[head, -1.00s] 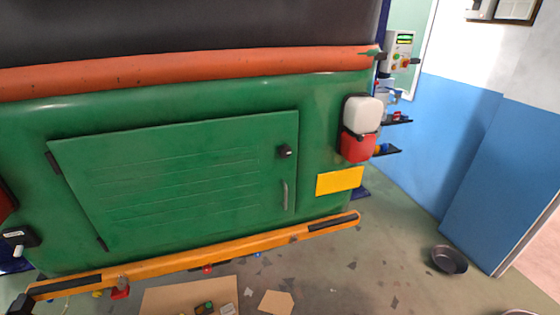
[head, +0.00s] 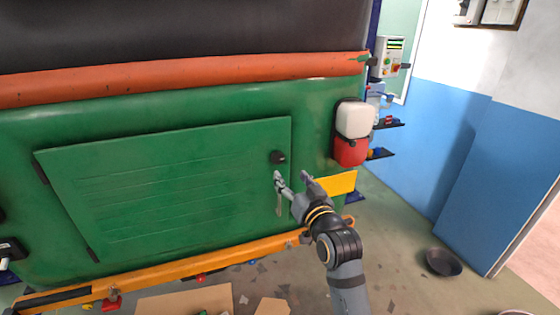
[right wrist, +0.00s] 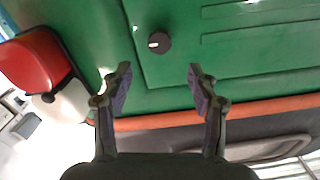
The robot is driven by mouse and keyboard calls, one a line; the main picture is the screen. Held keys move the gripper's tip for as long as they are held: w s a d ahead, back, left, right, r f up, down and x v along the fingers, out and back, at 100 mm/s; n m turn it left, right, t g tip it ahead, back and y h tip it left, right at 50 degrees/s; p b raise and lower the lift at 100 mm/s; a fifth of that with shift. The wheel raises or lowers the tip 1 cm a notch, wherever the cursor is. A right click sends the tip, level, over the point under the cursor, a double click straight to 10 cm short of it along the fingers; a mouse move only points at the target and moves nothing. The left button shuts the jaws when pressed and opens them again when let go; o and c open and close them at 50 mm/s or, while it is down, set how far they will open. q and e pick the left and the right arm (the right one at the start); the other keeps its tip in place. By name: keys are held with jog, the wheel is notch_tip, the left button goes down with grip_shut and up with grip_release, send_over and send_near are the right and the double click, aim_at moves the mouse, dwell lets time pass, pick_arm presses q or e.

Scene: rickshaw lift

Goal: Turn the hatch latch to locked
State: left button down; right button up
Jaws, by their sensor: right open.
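The hatch (head: 170,190) is a green panel on the back of the green rickshaw, and it lies closed in its frame. The latch (head: 278,157) is a small black round knob near the hatch's upper right corner. In the right wrist view the latch (right wrist: 159,43) shows a pale mark on its face, beyond the fingertips and between them. My right gripper (head: 291,178) is open and empty, just below and right of the latch in the head view and apart from it. My left gripper is not in view.
A white and red lamp (head: 351,133) sticks out right of the hatch, above a yellow plate (head: 342,183). An orange bumper (head: 190,262) runs below. A control box (head: 388,58) stands behind at right. A dark bowl (head: 443,262) lies on the floor.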

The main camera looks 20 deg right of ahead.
aim_at(279, 159)
jog(key=w+p, duration=0.2)
jog(key=w, duration=0.8)
jog(key=shift+a+p, duration=0.1)
jog(key=shift+p, duration=0.25)
jog(key=shift+s, duration=0.1)
jog(key=c, duration=1.2)
